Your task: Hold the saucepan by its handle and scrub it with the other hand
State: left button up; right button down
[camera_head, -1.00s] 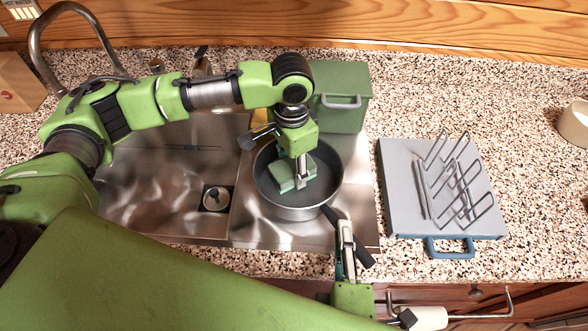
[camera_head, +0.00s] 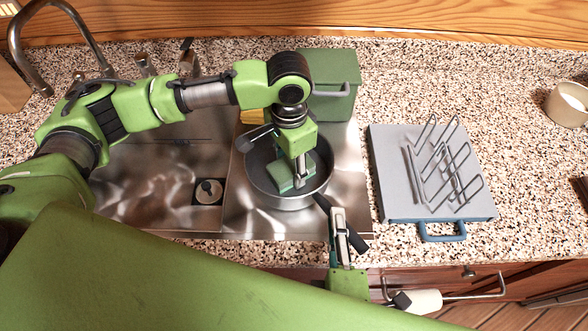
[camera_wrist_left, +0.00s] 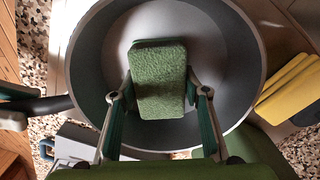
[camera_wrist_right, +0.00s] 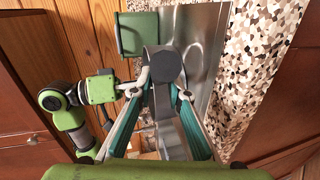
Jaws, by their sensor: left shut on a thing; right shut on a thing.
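The dark grey saucepan (camera_head: 257,180) sits upright on the steel sink's right-hand surface. My left gripper (camera_head: 299,172) reaches down into it from above and is shut on a green sponge (camera_head: 284,181). The sponge is inside the pan, low over its floor; I cannot tell how firmly it touches. In the left wrist view the sponge (camera_wrist_left: 158,75) is between both fingers, with the pan wall (camera_wrist_left: 228,50) around it. My right gripper (camera_head: 340,226) is shut on the pan's black handle (camera_head: 357,242), which points to the lower right. The fingers cover part of the handle.
A green box (camera_head: 322,75) stands behind the pan, with a yellow item (camera_head: 250,117) beside it. A grey board with a wire rack (camera_head: 395,175) lies to the right. The sink basin (camera_head: 150,200) is empty at left. A white cup (camera_head: 567,104) stands at far right.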

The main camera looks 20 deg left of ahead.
aim_at(282, 159)
pick_arm(q)
jog(key=shift+w+a+f, duration=0.1)
jog(key=shift+w+a, duration=0.4)
jog(key=shift+a, duration=0.15)
jog(key=shift+w+a+f, duration=0.1)
jog(key=shift+w+a, duration=0.35)
jog(key=shift+a, duration=0.2)
jog(key=shift+s+d+r, duration=0.1)
jog(key=shift+s+d, duration=0.75)
jog(key=shift+d, duration=0.2)
jog(key=shift+s+d+r, duration=0.1)
jog(key=shift+s+d, duration=0.75)
jog(key=shift+d, duration=0.15)
jog(key=shift+w+a+f, duration=0.1)
jog(key=shift+w+a, duration=0.75)
jog(key=shift+a, duration=0.2)
jog(key=shift+w+a+f, duration=0.1)
jog(key=shift+w+a, duration=0.75)
jog(key=shift+a, duration=0.15)
jog(key=shift+s+d+r, duration=0.15)
jog(key=shift+s+d, duration=0.75)
jog(key=shift+d, duration=0.15)
jog(key=shift+w+r, duration=0.1)
jog(key=shift+r, duration=1.45)
